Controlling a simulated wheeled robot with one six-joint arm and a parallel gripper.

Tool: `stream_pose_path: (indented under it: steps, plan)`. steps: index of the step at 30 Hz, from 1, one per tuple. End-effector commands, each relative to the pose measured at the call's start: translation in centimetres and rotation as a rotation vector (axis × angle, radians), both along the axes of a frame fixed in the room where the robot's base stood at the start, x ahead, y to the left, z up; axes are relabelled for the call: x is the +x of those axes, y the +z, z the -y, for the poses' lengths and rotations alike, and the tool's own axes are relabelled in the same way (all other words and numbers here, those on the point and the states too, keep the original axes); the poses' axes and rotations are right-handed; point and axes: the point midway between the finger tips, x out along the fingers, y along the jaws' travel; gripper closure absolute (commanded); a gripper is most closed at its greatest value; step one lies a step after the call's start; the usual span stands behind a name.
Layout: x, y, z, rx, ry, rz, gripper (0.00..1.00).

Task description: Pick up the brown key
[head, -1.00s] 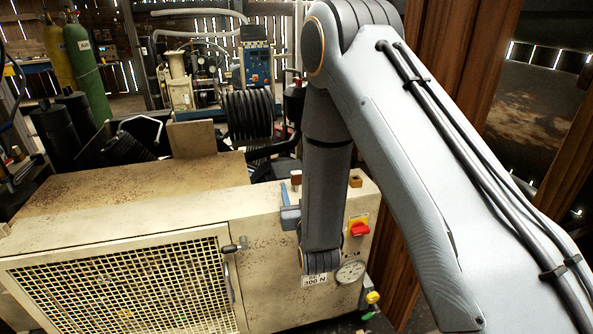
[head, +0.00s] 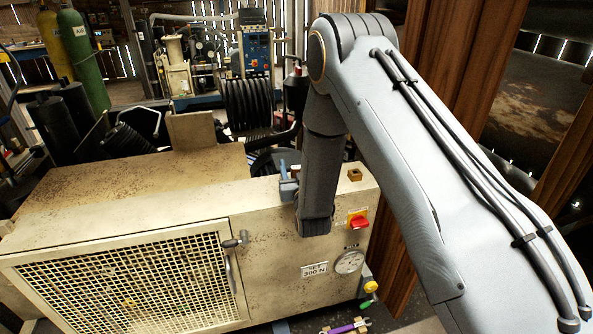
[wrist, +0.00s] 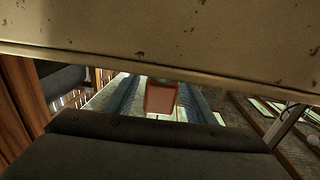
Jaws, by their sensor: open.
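The brown key (wrist: 161,97) shows in the wrist view as a small reddish-brown block with a flat end. It lies between the two blue-grey fingers of my gripper (wrist: 160,100), with space visible on both sides. In the head view my gripper (head: 289,178) is at the top front edge of the beige compressor housing (head: 190,250). There its fingers and wrist hide most or all of the key. My gripper is open. I cannot tell whether either finger touches the key.
A small brown block with a dark hole (head: 354,174) sits on the housing's top to the right. A red switch (head: 358,222) and a round gauge (head: 349,262) are on the front panel. A purple-handled tool (head: 347,327) lies low at the front.

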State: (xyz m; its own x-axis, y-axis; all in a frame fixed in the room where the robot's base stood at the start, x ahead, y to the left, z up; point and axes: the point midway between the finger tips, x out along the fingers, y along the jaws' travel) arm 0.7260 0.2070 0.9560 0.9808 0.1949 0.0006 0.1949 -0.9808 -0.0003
Motion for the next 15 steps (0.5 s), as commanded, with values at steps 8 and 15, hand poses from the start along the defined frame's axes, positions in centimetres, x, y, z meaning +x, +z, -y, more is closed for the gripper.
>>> stream_pose_path:
  steps: [8, 15]
  plan:
    - [0.65, -0.09, -0.12, 0.000, 0.000, -0.001, 0.50]
    - [0.63, -0.08, -0.11, 0.000, 0.000, -0.001, 0.82]
